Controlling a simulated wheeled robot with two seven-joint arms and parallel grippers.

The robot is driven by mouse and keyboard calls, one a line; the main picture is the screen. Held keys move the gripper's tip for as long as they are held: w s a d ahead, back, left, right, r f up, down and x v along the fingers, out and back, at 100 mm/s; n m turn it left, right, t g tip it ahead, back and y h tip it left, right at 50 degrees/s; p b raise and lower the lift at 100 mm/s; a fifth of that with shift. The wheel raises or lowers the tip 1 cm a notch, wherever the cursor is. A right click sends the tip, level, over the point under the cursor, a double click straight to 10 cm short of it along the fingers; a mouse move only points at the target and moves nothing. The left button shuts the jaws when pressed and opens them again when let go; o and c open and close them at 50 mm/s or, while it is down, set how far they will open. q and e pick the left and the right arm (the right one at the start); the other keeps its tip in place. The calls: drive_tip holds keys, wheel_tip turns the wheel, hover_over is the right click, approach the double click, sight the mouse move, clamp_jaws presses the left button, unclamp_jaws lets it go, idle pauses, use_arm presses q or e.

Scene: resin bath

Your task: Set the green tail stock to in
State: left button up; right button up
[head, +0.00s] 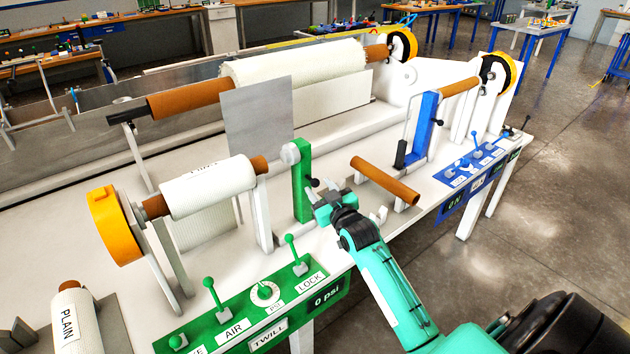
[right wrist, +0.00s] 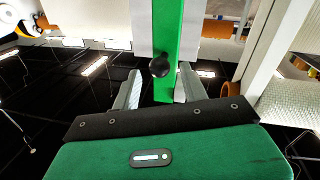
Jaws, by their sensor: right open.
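The green tail stock (head: 301,182) is an upright green post with a pale round disc (head: 290,153) at its top and a small black knob on its side. A small gap shows between the disc and the orange core end (head: 260,164) of the white roll (head: 208,186). My right gripper (head: 324,205) is close beside the post on the knob side. In the right wrist view the green post (right wrist: 166,35) and its black knob (right wrist: 160,67) appear between the two open fingers (right wrist: 158,88). I cannot tell whether they touch. My left gripper is out of view.
The green panel (head: 215,331) with levers, a dial and a "0 psi" display lies in front. A loose orange core (head: 384,181) rests right of the tail stock. A blue tail stock (head: 422,130) and blue panel (head: 476,172) stand farther right. A grey plate (head: 258,120) stands behind.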

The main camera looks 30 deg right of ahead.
sight(317, 186)
drive_tip(key=shift+w+d, duration=0.15)
drive_tip(key=shift+w, duration=0.75)
drive_tip(key=shift+w+d, duration=0.1)
drive_tip(key=shift+w, duration=0.75)
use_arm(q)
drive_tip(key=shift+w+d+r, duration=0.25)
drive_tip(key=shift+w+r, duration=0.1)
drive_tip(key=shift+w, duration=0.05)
